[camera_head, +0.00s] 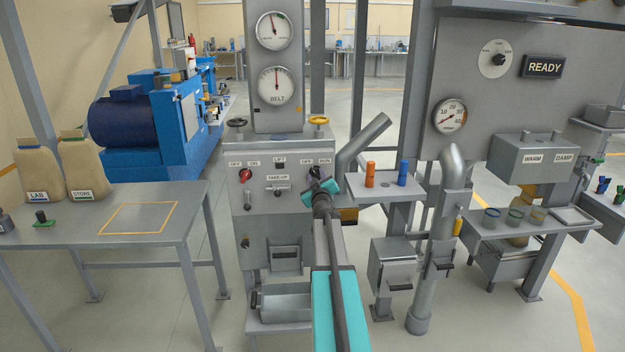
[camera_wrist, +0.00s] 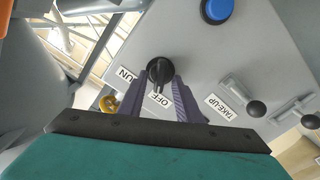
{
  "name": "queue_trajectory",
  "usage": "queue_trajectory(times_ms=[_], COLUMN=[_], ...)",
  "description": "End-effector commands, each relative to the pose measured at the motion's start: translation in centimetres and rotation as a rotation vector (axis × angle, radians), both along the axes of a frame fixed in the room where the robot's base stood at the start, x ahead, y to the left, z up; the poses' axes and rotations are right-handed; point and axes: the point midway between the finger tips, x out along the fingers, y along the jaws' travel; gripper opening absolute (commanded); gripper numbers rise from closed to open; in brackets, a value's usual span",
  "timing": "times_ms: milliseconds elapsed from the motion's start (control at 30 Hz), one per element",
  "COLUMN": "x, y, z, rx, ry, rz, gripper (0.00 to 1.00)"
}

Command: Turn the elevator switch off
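A black rotary knob (camera_wrist: 159,70) with RUN and OFF labels beside it fills the middle of the wrist view. I take it as the elevator switch; no such name is readable. In the head view this knob (camera_head: 315,172) is at the right of the grey control panel (camera_head: 265,212), partly covered by my gripper (camera_head: 325,190). In the wrist view, the two dark fingers of my gripper (camera_wrist: 161,80) stand apart on either side of the knob. Whether they touch it is unclear. The knob's bar seems to point toward OFF, but this is hard to tell.
A red knob (camera_head: 245,175) with OFF and ON labels is at the panel's left. Take-up levers (camera_wrist: 240,97) and a blue button (camera_wrist: 217,10) are near my fingers. A yellow handwheel (camera_head: 319,120) sits above. A shelf (camera_head: 388,190) with orange and blue items stands to the right.

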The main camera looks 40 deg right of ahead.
Motion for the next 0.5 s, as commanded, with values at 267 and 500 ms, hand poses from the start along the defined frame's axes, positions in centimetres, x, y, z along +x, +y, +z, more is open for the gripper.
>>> queue_trajectory(times_ms=[267,500], x=[-0.3,-1.5], y=[0.2,1.1], z=[-0.1,-0.2], rx=[0.002,0.002], ry=[0.001,0.001], rz=[-0.002,-0.002], gripper=[0.31,0.31])
